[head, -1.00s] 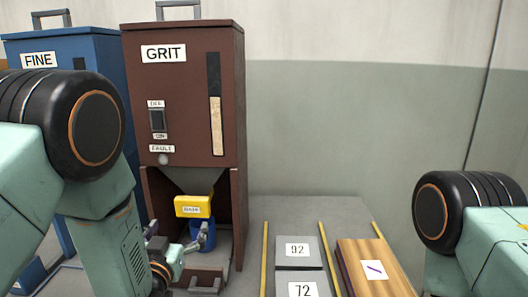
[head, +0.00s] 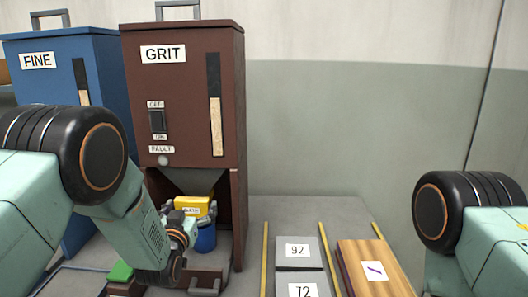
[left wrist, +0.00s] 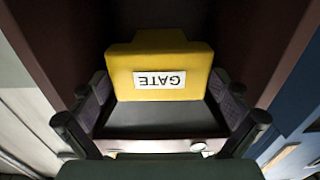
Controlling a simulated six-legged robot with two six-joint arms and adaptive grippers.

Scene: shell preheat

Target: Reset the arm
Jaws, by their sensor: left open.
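The yellow gate handle (head: 195,203) with a GATE label is low in the front opening of the brown GRIT hopper (head: 185,95). My left gripper (head: 189,209) is at this handle, with a finger on each side. In the left wrist view the gate handle (left wrist: 160,72) lies between the open fingers (left wrist: 160,100), with its label upside down. Contact with the fingers cannot be told. My left arm bends down from the left. On the right, only part of my right arm shows; its gripper is out of view.
A blue container (head: 206,239) stands under the gate. The blue FINE hopper (head: 100,75) is beside the GRIT hopper. Plates labelled 92 (head: 298,262) and 72 (head: 298,284) lie near a wooden block (head: 385,270). A green-topped block (head: 121,272) is at lower left.

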